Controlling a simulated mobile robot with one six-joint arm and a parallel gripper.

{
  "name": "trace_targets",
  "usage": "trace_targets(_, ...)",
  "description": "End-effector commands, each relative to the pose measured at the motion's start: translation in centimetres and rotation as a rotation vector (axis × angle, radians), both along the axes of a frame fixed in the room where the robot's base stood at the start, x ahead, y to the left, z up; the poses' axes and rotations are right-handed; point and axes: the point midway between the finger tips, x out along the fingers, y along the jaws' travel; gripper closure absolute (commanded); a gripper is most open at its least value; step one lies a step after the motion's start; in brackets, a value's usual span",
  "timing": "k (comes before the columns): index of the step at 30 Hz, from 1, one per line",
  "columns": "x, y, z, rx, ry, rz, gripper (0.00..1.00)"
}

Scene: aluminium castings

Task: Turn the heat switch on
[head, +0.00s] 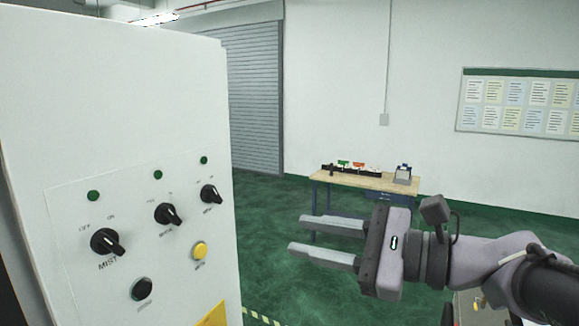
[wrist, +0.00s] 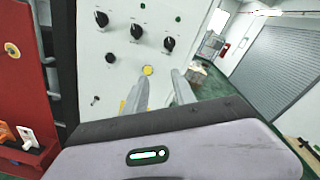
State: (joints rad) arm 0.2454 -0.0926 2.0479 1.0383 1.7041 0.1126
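A white cabinet (head: 120,110) at the left in the head view carries a panel with three black rotary switches: a left switch (head: 107,242) labelled MIST, a middle switch (head: 168,214) and a right switch (head: 211,194). The labels of the middle and right switches are too small to read surely, so I cannot tell which is heat. All three pointers slant to the lower right in the head view. They also show in the wrist view, the right switch (wrist: 168,44) being nearest my fingers. My gripper (head: 297,234) is open and empty, apart from the panel, to its right.
A yellow button (head: 200,251) and a black button (head: 144,289) sit below the switches; green lamps (head: 158,175) sit above. A workbench (head: 350,179) stands at the back. A red panel (wrist: 30,70) is at the left in the wrist view.

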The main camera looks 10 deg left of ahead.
Motion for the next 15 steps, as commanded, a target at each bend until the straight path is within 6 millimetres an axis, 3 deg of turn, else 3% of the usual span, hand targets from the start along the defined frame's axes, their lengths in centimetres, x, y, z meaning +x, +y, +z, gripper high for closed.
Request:
trace_targets(1,0.8,-0.4,2.0,0.044,0.006,-0.009,0.68)
trace_targets(5,1.6,0.4,2.6,0.085,0.010,-0.010,0.68)
trace_targets(15,5.2,9.6,2.4,0.080,0.011,-0.007,0.68)
